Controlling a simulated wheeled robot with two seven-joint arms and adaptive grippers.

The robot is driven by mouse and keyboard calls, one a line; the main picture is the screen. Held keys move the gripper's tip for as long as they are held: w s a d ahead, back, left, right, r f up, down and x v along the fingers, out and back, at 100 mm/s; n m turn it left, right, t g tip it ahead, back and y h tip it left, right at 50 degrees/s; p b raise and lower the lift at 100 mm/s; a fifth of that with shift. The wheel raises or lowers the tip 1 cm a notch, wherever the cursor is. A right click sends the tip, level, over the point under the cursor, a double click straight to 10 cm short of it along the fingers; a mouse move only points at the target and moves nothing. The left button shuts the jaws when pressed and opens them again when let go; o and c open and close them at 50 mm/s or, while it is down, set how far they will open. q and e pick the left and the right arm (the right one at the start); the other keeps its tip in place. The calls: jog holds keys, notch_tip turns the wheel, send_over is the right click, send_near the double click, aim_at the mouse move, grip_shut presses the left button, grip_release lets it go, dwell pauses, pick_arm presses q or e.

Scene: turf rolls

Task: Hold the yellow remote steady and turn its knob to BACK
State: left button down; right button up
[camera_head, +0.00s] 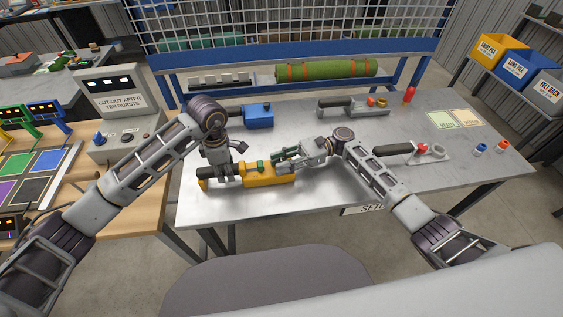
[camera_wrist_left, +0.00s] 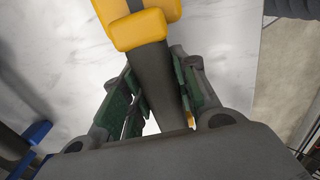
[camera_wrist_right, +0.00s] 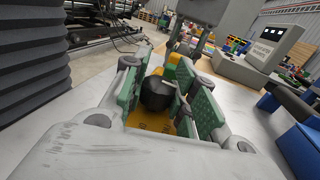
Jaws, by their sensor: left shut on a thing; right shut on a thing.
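The yellow remote (camera_head: 268,179) lies on the metal table, its dark handle toward the left. It also shows in the left wrist view (camera_wrist_left: 140,30). My left gripper (camera_head: 222,178) is shut on the remote's dark handle (camera_wrist_left: 155,80), with green pads on either side. My right gripper (camera_head: 280,160) is at the remote's right part. In the right wrist view its green pads are shut on the black round knob (camera_wrist_right: 157,93), which has a pale mark on top. The yellow body (camera_wrist_right: 150,122) shows beneath. I cannot read any label by the knob.
A blue remote (camera_head: 258,116) lies behind. Two grey handled units lie to the right, one at the back (camera_head: 350,104) and one nearer (camera_head: 425,152). Green and orange cards (camera_head: 450,118) lie at right. A control box (camera_head: 118,105) stands at left. The table's front middle is clear.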

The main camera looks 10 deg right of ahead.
pick_arm(q)
jog(key=shift+f, duration=0.1)
pick_arm(e)
jog(key=shift+f, duration=0.1)
jog(key=o, duration=1.1)
jog(key=shift+c, duration=0.2)
jog(key=shift+r, duration=5.1)
pick_arm(q)
jog(key=c, duration=1)
grip_release()
